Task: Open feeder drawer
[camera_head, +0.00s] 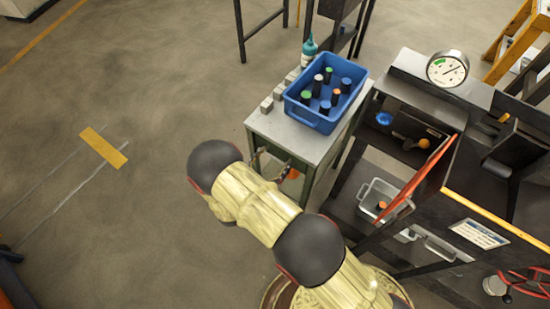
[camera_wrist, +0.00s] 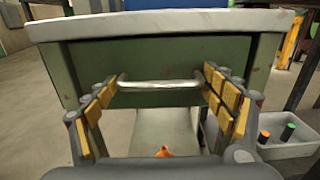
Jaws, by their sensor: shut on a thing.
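The green feeder drawer (camera_wrist: 165,62) faces me in the wrist view, under a pale tabletop. Its bare metal bar handle (camera_wrist: 160,85) runs across the front. My gripper (camera_wrist: 160,82) has one yellow-padded finger at each end of this handle and is shut on it. In the head view my gripper (camera_head: 272,166) is at the near side of the small green table (camera_head: 305,142). My arm and the tabletop hide most of the drawer there.
A blue bin (camera_head: 314,124) with several capped cylinders stands on the tabletop, near grey blocks (camera_head: 267,104) and a teal bottle (camera_head: 309,48). The dark furnace bench (camera_head: 430,95) with a gauge (camera_head: 447,69) is close on the right. Open floor lies left.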

